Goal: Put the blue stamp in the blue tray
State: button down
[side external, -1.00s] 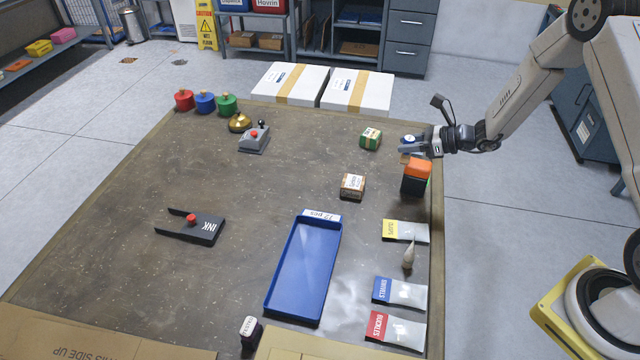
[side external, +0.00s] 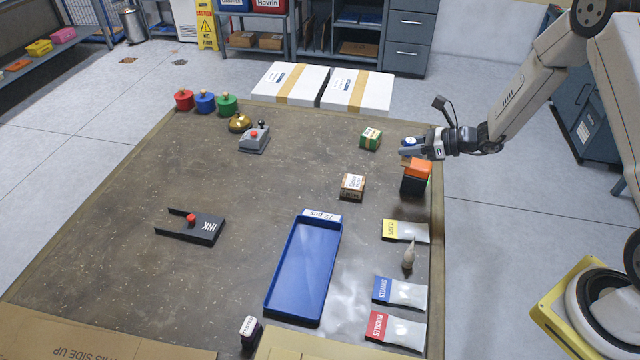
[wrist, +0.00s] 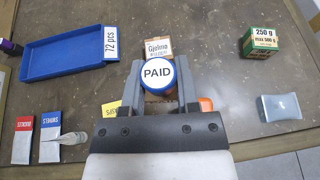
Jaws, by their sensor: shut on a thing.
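The blue stamp (side external: 408,141) has a round white top marked PAID with a blue rim, seen from above in the wrist view (wrist: 157,73). My gripper (side external: 414,150) is shut on it, one finger on each side in the wrist view (wrist: 158,84). It is near the table's right edge in the side view, by an orange-and-black object. The stamp's lower part is mostly hidden. The blue tray (side external: 303,268) lies empty at the front middle of the table, with a 72 pcs label at its far end. It shows at the upper left of the wrist view (wrist: 68,56).
The orange-and-black object (side external: 416,178) is just below my gripper. A brown box (side external: 352,186) stands between the gripper and the tray. The table's middle is clear.

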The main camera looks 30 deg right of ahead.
jog(key=s+a+n+g+y, duration=0.1)
jog(key=s+a+n+g, duration=0.1)
jog(key=s+a, duration=0.6)
jog(key=s+a+n+g+y, duration=0.2)
jog(key=s+a, duration=0.7)
jog(key=a, duration=0.7)
jog(key=shift+a+r+n+g+y, duration=0.3)
jog(key=shift+a+r+n+g, duration=0.05)
jog(key=shift+n+g, duration=0.4)
jog(key=w+a+f, duration=0.1)
jog(key=w+f, duration=0.1)
jog(key=w, duration=0.1)
jog(key=w+a+f, duration=0.2)
jog(key=w+f, duration=0.1)
jog(key=w, duration=0.1)
jog(key=w+a+f, duration=0.2)
jog(key=w+f, duration=0.1)
jog(key=w, duration=0.1)
jog(key=shift+w+f, duration=0.1)
jog(key=shift+f, duration=0.05)
jog(key=shift+w+a+f, duration=0.15)
jog(key=shift+w+f, duration=0.35)
jog(key=shift+f, duration=0.05)
jog(key=shift+f, duration=0.1)
